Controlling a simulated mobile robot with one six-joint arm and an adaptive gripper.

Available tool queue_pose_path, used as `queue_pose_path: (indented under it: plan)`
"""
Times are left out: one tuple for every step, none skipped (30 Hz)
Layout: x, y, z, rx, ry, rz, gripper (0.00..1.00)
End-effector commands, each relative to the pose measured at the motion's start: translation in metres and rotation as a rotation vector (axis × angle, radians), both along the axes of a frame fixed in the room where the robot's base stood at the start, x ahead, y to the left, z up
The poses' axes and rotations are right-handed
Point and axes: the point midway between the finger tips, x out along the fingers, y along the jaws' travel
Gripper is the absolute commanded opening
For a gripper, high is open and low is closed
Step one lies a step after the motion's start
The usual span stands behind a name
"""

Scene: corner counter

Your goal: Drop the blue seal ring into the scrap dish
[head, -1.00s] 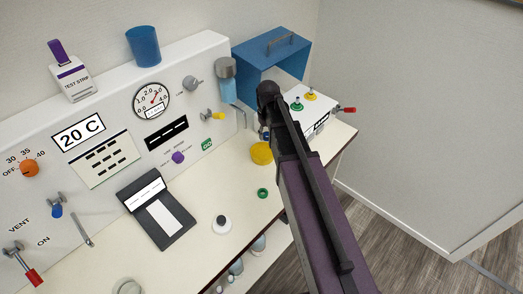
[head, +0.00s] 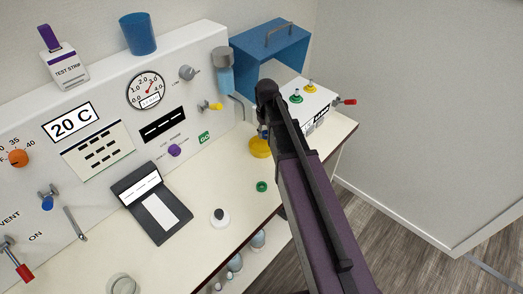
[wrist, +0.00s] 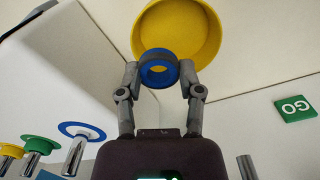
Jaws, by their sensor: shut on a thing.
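My gripper (wrist: 158,70) is shut on the blue seal ring (wrist: 158,84), one finger on each side of it. In the wrist view the ring overlaps the near edge of the yellow dish (wrist: 207,30), which looks empty where it shows. In the head view the yellow dish (head: 258,150) sits on the counter, partly covered by my arm. My gripper (head: 264,132) shows there only in small part, just at the dish's far side. I cannot tell the exact height of the ring above the dish.
A white box with green (head: 296,98) and yellow (head: 310,87) fittings stands beyond my arm. A green ring (head: 262,187) and a white, black-topped item (head: 220,217) lie nearer on the counter. A blue hooded case (head: 270,52) and the control panel (head: 110,115) stand behind.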

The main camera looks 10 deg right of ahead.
Motion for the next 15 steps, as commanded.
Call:
queue_pose_path:
  plan:
    - [0.000,0.000,-0.009,0.000,0.000,0.000,0.04]
    - [0.000,0.000,-0.011,0.000,0.000,0.000,0.04]
    - [0.000,0.000,-0.014,0.000,0.000,0.000,0.04]
    - [0.000,0.000,-0.016,0.000,0.000,0.000,0.04]
    - [0.000,0.000,-0.017,0.000,0.000,0.000,0.04]
    - [0.000,0.000,-0.020,0.000,0.000,0.000,0.04]
    - [0.000,0.000,-0.021,0.000,0.000,0.000,0.04]
    - [0.000,0.000,-0.022,0.000,0.000,0.000,0.04]
    - [0.000,0.000,-0.024,0.000,0.000,0.000,0.04]
    - [0.000,0.000,-0.025,0.000,0.000,0.001,0.04]
    - [0.000,0.000,-0.025,0.000,0.000,0.001,0.04]
    - [0.000,0.000,-0.026,0.000,0.000,0.001,0.04]
    - [0.000,0.000,-0.027,0.000,0.000,0.001,0.04]
    - [0.000,0.000,-0.027,0.000,0.000,0.001,0.04]
    - [0.000,0.001,-0.027,0.000,0.000,0.001,0.04]
